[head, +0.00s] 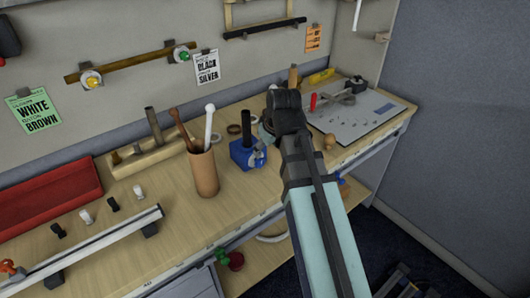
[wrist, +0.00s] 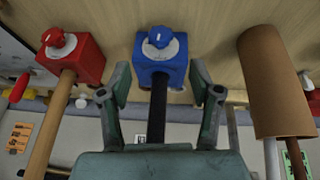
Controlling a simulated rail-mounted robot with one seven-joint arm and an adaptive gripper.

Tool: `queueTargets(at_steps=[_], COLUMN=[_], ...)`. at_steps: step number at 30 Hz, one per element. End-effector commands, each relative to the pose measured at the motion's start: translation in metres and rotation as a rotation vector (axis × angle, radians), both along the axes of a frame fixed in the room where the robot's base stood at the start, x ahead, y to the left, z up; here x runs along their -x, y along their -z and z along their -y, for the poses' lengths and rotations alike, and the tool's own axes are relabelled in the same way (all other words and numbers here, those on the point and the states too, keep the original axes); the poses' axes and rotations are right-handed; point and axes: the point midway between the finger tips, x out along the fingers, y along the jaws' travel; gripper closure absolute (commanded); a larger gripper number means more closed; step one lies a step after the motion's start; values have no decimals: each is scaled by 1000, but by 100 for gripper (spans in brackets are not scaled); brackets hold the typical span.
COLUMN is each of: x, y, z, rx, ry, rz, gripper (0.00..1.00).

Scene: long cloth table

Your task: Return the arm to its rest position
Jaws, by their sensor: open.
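My gripper (wrist: 165,90) is open. In the wrist view its two fingers stand on either side of a black rod (wrist: 157,120), with gaps on both sides. The rod rises from a blue block (wrist: 160,72) with a round blue knob. In the head view my gripper (head: 264,132) is over the workbench, close to the right of the blue block (head: 240,155) and its black rod (head: 246,124). My arm reaches in from the lower right. The fingertips are mostly hidden in the head view.
A brown cup (head: 203,174) with sticks stands left of the blue block. A red block (wrist: 88,60) with a wooden rod is on its other side. A grey board (head: 350,130) lies at right. A metal rail (head: 90,247) and red tray (head: 45,204) are at left.

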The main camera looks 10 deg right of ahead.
Motion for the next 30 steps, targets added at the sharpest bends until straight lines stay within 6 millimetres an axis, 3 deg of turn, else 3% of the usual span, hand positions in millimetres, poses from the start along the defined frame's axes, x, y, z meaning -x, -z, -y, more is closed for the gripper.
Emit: queueTargets(at_steps=[6, 20, 25, 30], x=[4, 4, 4, 13], y=[-9, -7, 12, 58], z=[1, 2, 19, 59], rx=[0, 4, 68, 213], ry=[0, 1, -8, -41], rz=[1, -2, -48, -164], gripper=[36, 36, 36, 36])
